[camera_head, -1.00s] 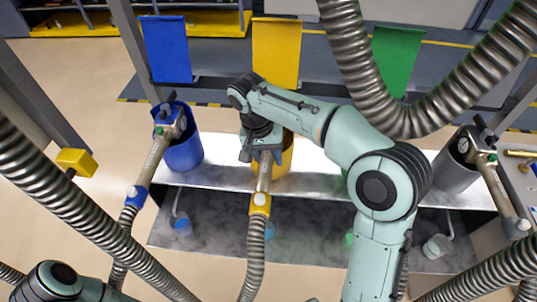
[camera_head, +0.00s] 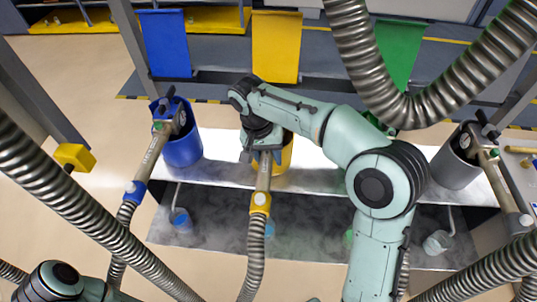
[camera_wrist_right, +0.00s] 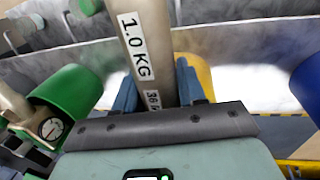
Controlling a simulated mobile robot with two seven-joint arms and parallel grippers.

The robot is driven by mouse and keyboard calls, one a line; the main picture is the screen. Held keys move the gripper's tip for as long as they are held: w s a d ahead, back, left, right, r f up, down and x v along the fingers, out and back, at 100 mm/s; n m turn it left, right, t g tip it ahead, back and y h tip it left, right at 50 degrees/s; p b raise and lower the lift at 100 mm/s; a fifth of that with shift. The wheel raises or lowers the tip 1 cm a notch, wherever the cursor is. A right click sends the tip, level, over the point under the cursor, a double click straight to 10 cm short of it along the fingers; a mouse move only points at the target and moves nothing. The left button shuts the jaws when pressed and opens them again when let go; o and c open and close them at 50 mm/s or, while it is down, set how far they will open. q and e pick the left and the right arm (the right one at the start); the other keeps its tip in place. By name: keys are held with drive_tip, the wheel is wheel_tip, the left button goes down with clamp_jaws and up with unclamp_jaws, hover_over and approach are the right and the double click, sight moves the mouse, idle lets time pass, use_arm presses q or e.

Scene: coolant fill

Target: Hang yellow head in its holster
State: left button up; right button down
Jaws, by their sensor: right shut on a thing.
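The yellow head is a grey metal tube with a yellow collar (camera_head: 260,201) on a ribbed hose. My right gripper (camera_head: 262,156) is shut on its tube. In the right wrist view the tube (camera_wrist_right: 140,42), labelled "1.0 KG", lies between my blue fingers (camera_wrist_right: 157,95). The yellow holster (camera_head: 286,157) is a round cup behind my right gripper and partly hidden by it. Its yellow rim also shows in the right wrist view (camera_wrist_right: 198,72). The front end of the head is hidden, so I cannot tell whether it is inside the cup. My left gripper is out of view.
The blue holster (camera_head: 184,148) with its head stands to the left; a grey holster (camera_head: 455,167) with a head is at the right. A green holster (camera_wrist_right: 70,100) shows in the wrist view. Thick ribbed hoses (camera_head: 85,215) cross the sides and top right.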

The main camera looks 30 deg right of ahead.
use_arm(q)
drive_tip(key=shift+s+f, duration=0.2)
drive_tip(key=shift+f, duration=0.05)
use_arm(e)
drive_tip(key=shift+f, duration=0.45)
drive_tip(key=c, duration=0.6)
unclamp_jaws()
drive_tip(key=shift+o, duration=0.2)
drive_tip(key=shift+f, duration=0.1)
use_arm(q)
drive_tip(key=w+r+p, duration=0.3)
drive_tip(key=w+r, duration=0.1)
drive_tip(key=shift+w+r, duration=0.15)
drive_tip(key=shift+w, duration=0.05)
use_arm(e)
wheel_tip(320, 180, up, 13)
drive_tip(key=w+a, duration=0.1)
drive_tip(key=a, duration=0.1)
drive_tip(key=shift+w, duration=0.2)
drive_tip(key=shift+a, duration=0.1)
